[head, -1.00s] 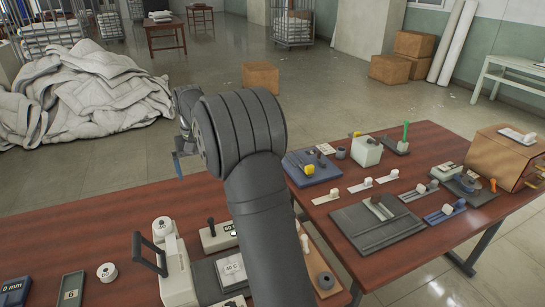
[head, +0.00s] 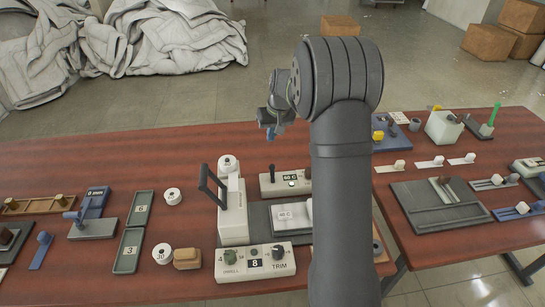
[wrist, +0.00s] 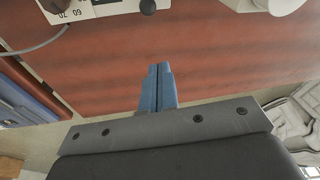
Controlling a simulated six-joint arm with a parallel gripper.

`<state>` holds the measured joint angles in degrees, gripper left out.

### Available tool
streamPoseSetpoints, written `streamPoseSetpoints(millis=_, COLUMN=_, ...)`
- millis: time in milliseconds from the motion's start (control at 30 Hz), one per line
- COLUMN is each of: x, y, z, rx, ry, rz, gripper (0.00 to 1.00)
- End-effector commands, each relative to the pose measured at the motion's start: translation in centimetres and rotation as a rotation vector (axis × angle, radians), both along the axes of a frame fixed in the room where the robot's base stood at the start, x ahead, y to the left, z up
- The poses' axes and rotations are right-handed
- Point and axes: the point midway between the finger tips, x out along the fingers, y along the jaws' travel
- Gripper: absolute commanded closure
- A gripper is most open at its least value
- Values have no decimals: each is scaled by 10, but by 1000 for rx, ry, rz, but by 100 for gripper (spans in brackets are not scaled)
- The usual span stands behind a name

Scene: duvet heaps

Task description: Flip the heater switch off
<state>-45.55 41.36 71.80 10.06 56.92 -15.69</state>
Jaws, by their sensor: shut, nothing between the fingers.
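A cream box (head: 266,191) with a black-knobbed upright lever (head: 272,170) and a display that seems to read 60 C stands near the table's middle; it looks like the heater switch, but no such label is readable. In the wrist view a cream box (wrist: 100,8) with a round black knob (wrist: 148,6) shows at the top edge, partly cut off. My gripper (head: 270,134) hangs above the far side of the table, beyond the box and apart from it. In the wrist view its blue fingers (wrist: 157,70) are together and empty.
A tall black-handled press (head: 232,210) stands left of the box. A TRIM panel (head: 255,262) with knobs is in front. White rolls (head: 173,195) and green trays (head: 142,210) lie left. A second table (head: 420,240) holds more devices. My arm hides part of the table.

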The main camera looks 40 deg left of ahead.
Motion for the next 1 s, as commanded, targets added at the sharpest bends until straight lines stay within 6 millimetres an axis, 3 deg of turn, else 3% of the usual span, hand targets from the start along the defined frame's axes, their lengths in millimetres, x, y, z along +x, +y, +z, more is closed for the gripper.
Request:
streamPoseSetpoints(millis=133, x=3, y=-1, z=-12, rx=32, ry=-20, rz=17, gripper=100)
streamPoseSetpoints(millis=633, x=4, y=1, z=-21, rx=38, ry=-25, rz=22, gripper=100)
streamPoseSetpoints(millis=767, x=4, y=6, z=-40, rx=36, ry=-23, rz=22, gripper=100)
streamPoseSetpoints(millis=1000, x=6, y=20, z=-91, rx=35, ry=-22, rz=21, gripper=100)
